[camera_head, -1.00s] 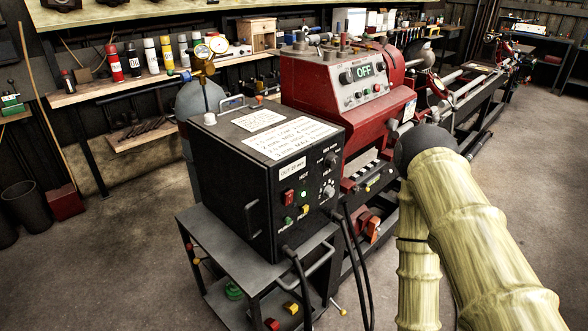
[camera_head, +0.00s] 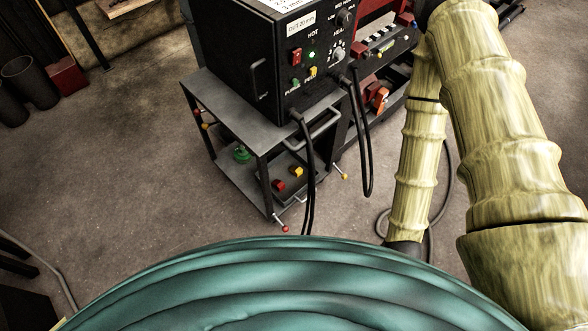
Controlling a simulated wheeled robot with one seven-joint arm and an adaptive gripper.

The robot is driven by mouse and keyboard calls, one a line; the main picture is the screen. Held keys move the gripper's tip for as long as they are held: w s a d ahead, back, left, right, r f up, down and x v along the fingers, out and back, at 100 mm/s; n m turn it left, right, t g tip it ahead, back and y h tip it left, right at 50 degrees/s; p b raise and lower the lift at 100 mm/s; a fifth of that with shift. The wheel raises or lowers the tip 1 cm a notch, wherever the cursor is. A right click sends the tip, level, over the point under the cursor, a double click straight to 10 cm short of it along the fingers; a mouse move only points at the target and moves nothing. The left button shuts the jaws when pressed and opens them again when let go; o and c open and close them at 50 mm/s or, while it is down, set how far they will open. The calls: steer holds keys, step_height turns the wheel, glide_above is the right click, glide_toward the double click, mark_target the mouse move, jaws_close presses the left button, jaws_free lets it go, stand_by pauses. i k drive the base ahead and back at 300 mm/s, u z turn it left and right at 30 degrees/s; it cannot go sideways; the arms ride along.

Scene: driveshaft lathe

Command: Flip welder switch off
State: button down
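The welder (camera_head: 235,58) is a black box on a grey cart, cut off by the top edge of the head view. The word "HOT" is printed above the lamp. I cannot tell the switch's position at this size. My arm in its ribbed yellow cover runs along the right side, and my gripper is outside the picture.
The cart (camera_head: 205,90) has a lower shelf with red and yellow blocks (camera_head: 297,172). Black cables (camera_head: 306,170) hang from the welder's front. A red machine (camera_head: 375,20) stands behind to the right. Dark bins (camera_head: 25,85) stand at left. The floor (camera_head: 130,170) left of the cart is clear.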

mark_target(296, 54)
steer(key=z, duration=1.15)
steer(key=k, duration=0.85)
steer(key=u, duration=0.8)
steer(key=i, duration=0.5)
steer(key=u, duration=0.05)
